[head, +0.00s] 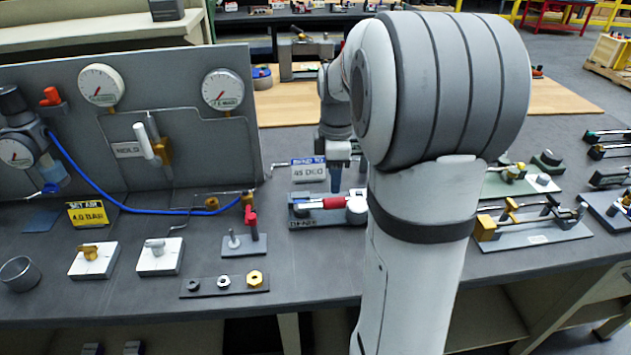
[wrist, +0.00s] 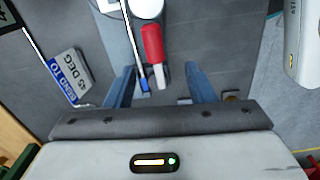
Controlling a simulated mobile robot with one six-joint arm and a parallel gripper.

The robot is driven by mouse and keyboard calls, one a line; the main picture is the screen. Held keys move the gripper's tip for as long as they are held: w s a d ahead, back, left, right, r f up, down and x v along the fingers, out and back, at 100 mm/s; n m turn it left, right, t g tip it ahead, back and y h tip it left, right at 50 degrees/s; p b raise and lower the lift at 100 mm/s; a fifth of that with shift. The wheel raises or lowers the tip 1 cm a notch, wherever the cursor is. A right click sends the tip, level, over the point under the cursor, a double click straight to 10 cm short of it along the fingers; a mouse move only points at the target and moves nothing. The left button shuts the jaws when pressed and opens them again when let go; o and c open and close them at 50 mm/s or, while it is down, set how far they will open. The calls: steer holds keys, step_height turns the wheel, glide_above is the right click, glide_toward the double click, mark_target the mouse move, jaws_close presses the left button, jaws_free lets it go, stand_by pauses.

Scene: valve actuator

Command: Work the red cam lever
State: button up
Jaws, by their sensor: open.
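A small upright red lever (head: 250,216) stands on a dark plate (head: 240,248) left of centre in the head view, near a brass fitting. It looks like the cam lever, but I cannot be sure. My gripper (wrist: 161,84) is open in the wrist view, with blue fingers wide apart. In the head view my gripper (head: 336,180) is over the tube bender, right of the upright lever. The bender's red handle (wrist: 153,44) shows ahead and between the fingers in the wrist view. It does not touch them visibly. My arm hides part of the bench in the head view.
A blue hose (head: 130,203) runs along the panel to the brass fitting. White valve blocks (head: 160,256) and a nut strip (head: 224,284) lie at the front. Clear bench lies around (head: 310,260).

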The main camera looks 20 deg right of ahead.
mark_target(336, 199)
steer(key=shift+w+d+f+n, duration=0.3)
steer(key=shift+d, duration=0.1)
steer(key=shift+d+f, duration=0.15)
steer(key=shift+f, duration=0.05)
step_height(336, 199, down, 7)
steer(key=shift+f, duration=0.15)
steer(key=shift+c, duration=0.6)
jaws_close()
